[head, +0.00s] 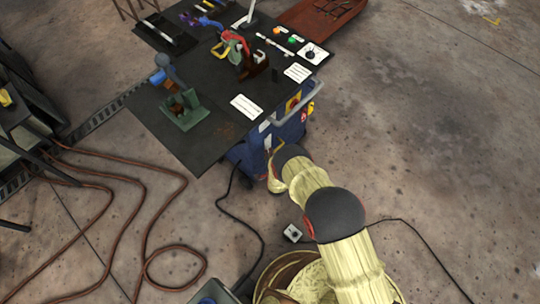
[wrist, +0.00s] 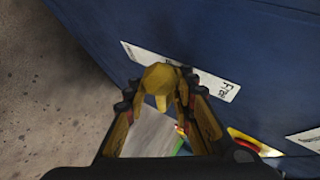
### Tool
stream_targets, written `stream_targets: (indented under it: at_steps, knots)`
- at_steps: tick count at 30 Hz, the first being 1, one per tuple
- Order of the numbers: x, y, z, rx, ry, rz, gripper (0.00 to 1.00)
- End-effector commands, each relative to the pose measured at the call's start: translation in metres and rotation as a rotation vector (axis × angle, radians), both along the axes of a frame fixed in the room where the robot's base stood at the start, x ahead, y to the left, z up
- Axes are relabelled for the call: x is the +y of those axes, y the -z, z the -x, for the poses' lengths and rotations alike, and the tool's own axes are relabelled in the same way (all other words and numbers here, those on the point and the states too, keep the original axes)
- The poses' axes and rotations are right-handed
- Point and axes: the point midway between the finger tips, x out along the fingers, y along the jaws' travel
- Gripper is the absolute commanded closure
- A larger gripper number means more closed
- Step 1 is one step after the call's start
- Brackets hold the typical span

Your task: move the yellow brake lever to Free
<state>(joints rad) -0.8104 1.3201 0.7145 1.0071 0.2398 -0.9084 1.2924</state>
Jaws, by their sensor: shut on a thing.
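The yellow brake lever's knob (wrist: 160,77) shows in the wrist view, in front of a blue panel. My gripper (wrist: 158,97) is shut on it, with one finger on each side. A white label (wrist: 215,84) with dark lettering lies on the panel behind the knob; its wording is only partly readable. In the head view my arm reaches down to the near side of the blue cart (head: 248,158). The lever and my fingertips cannot be made out there.
The cart's dark top (head: 205,135) carries a green bracket (head: 182,114), a red-and-green device and white cards. Black cables and brown hoses (head: 140,215) lie on the concrete floor. Open floor lies to the right.

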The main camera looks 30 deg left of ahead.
Motion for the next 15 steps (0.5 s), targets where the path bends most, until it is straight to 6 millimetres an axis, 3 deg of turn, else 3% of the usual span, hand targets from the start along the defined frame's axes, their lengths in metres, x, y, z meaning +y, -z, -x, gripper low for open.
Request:
stream_targets:
  at_steps: [6, 15]
  knots:
    - [-0.003, -0.022, -0.007, 0.179, 0.003, -0.051, 1.00]
    - [-0.005, -0.035, -0.013, 0.338, 0.001, -0.096, 1.00]
